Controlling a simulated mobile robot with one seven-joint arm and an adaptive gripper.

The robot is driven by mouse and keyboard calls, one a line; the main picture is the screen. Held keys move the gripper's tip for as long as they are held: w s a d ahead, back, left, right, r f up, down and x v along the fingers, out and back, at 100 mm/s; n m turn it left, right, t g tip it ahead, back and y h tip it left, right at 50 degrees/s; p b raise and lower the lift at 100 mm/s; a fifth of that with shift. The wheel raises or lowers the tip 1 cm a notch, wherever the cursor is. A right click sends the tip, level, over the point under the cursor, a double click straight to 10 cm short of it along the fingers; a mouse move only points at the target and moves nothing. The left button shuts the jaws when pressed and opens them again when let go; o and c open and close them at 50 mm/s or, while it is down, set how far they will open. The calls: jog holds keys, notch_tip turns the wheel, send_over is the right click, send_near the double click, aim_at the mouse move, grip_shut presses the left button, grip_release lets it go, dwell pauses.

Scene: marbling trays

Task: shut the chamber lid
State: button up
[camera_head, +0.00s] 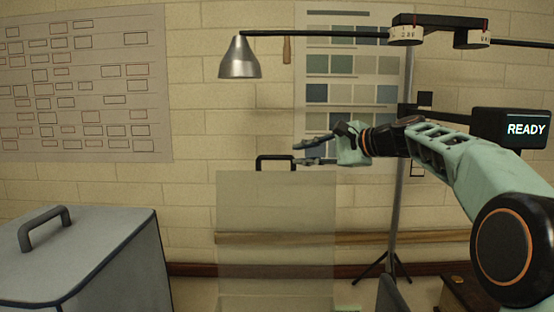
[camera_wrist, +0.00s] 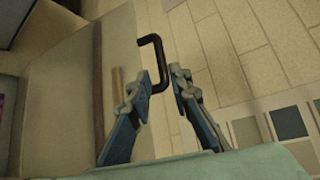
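A pale upright panel (camera_head: 275,235), which looks like the raised chamber lid, stands in the middle of the head view. A black U-shaped handle (camera_head: 275,157) is on its top edge. My gripper (camera_head: 301,154) is just right of the handle, fingers pointing left and spread apart. In the wrist view the handle (camera_wrist: 155,42) is ahead of the fingertips, and its near end reaches between the fingers of my gripper (camera_wrist: 164,76). The fingers do not close on it. I cannot tell whether the left finger touches it. The chamber below the panel is out of view.
A grey box (camera_head: 60,250) with a grey handle on its top stands at the left. A metal lamp (camera_head: 240,60) hangs above. A stand (camera_head: 401,190) and a black READY display (camera_head: 510,127) are at the right. The brick wall is behind.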

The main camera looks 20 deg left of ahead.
aim_at(278, 157)
jog(key=p+x, duration=0.3)
jog(key=x, duration=0.7)
jog(key=shift+a, duration=0.15)
grip_shut()
